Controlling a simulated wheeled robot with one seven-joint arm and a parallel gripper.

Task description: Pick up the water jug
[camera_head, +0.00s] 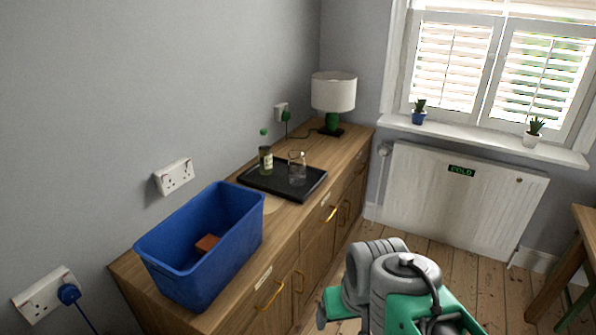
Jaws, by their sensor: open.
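A small clear glass jug (297,166) stands upright on a black tray (312,187) on the wooden sideboard. It is the only jug-like thing in view, and whether it holds water is too small to tell. My arm shows at the bottom right, in grey and green, well apart from the jug. My gripper's fingertips do not show in this view.
A green bottle (265,158) stands close left of the jug on the tray. A blue bin (205,262) holding a reddish-brown block (207,243) stands at the sideboard's near end. A lamp (333,95) stands at the far end. A radiator (455,200) is under the window.

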